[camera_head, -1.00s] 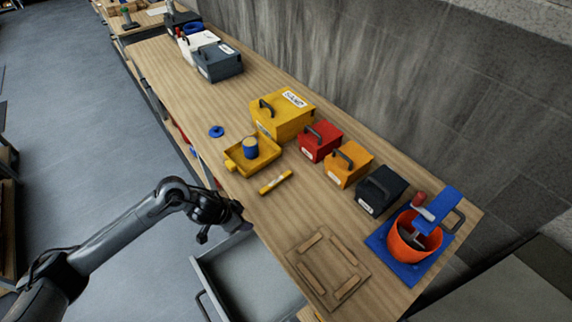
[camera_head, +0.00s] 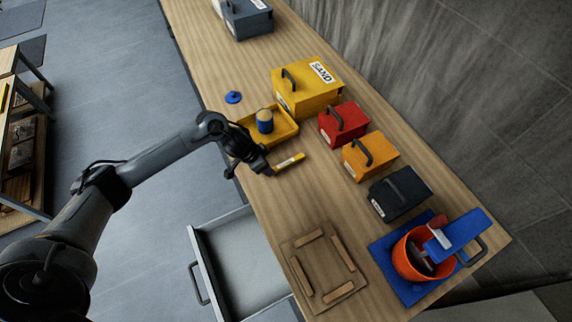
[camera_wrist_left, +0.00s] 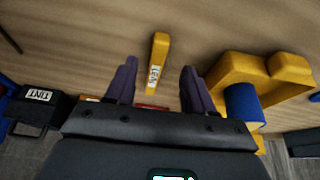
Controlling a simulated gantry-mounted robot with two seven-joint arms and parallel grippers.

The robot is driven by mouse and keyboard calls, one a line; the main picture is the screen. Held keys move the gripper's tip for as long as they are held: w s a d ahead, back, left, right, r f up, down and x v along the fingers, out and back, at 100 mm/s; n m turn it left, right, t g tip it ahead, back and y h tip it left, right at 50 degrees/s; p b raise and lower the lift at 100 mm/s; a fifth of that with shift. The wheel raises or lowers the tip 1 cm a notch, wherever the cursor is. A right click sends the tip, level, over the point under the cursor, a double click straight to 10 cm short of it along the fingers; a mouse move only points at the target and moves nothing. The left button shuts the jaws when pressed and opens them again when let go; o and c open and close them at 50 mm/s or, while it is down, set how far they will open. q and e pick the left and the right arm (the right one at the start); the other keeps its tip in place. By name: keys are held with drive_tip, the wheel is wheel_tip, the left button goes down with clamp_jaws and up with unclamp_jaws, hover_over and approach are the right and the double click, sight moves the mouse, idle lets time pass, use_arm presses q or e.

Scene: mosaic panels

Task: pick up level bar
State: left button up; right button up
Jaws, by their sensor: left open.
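The level bar (camera_head: 289,161) is a short yellow bar with a pale label, lying on the wooden workbench just right of my left gripper (camera_head: 264,168). In the left wrist view the level bar (camera_wrist_left: 158,62) lies between the two spread fingers of my left gripper (camera_wrist_left: 157,88), a little beyond their tips. The gripper is open and empty, and the bar still rests on the bench. My right gripper is in neither view.
A yellow tray (camera_head: 285,136) with a blue-banded roller or can (camera_head: 265,121) sits behind the bar. Red (camera_head: 343,122), orange (camera_head: 370,157) and dark (camera_head: 400,194) boxes stand to the right. A wooden frame (camera_head: 324,267) lies in front, beside an open drawer (camera_head: 238,262).

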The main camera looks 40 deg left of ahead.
sight(285, 164)
use_arm(q)
drive_tip(key=shift+w+x, duration=0.15)
drive_tip(key=shift+x, duration=1.15)
drive_tip(key=shift+w+x, duration=0.1)
drive_tip(key=shift+x, duration=1.25)
drive_tip(key=shift+d+r, duration=0.15)
drive_tip(key=shift+d, duration=0.05)
drive_tip(key=shift+c, duration=0.4)
clamp_jaws()
